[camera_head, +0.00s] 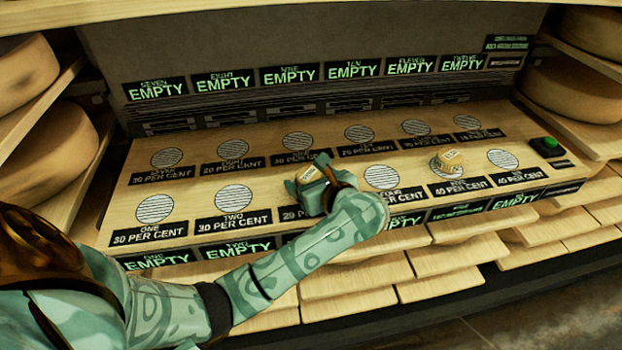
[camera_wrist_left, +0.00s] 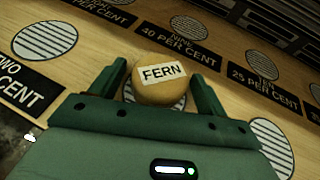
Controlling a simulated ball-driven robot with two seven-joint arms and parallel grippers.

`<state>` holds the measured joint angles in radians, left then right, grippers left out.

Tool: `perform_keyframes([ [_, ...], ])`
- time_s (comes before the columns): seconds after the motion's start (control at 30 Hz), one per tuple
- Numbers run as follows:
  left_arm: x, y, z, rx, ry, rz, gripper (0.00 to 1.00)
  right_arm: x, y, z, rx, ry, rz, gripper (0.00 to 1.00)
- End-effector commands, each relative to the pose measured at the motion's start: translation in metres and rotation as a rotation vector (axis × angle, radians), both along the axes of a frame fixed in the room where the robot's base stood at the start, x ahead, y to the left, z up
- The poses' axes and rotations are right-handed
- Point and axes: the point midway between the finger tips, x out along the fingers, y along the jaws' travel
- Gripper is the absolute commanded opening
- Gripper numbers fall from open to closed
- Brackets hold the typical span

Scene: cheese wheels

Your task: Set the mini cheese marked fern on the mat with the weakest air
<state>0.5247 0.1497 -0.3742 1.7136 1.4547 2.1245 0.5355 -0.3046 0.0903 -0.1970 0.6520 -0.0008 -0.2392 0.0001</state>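The mini cheese marked FERN (camera_wrist_left: 160,78) is a small round yellow cheese with a white label, over the striped mat three; it also shows in the head view (camera_head: 309,174). My left gripper (camera_head: 316,178) has its fingers on either side of it, with small gaps showing in the left wrist view (camera_wrist_left: 158,90). Mat eight (camera_head: 233,149) reads 20 per cent. Mat ten (camera_wrist_left: 262,66) reads 25, mat nine (camera_wrist_left: 183,22) 40. Mats one (camera_head: 155,209) and two (camera_head: 234,198) read 30. Mat three's label is partly hidden by my arm. My right gripper is out of view.
A second small labelled cheese (camera_head: 451,157) sits on mat five (camera_head: 437,168). A green button (camera_head: 549,142) is at the board's right end. Large cheese wheels (camera_head: 590,90) fill shelves on both sides. The back row of mats is bare.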

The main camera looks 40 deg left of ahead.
Motion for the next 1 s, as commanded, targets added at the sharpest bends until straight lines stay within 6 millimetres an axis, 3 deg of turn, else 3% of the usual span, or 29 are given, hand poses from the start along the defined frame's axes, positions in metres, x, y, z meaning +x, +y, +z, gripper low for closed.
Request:
perform_keyframes([
  [0.27,-0.001,-0.004,0.006,0.0,-0.001,-0.001,0.76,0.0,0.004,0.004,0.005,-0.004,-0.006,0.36],
  [0.47,-0.016,-0.039,0.025,-0.006,-0.003,-0.002,0.76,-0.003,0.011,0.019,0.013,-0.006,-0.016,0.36],
  [0.7,-0.035,-0.084,0.044,-0.003,-0.002,-0.001,0.76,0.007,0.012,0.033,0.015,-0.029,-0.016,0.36],
  [1.0,-0.042,-0.103,0.049,0.001,0.0,0.001,0.76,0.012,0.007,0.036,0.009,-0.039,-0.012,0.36],
])
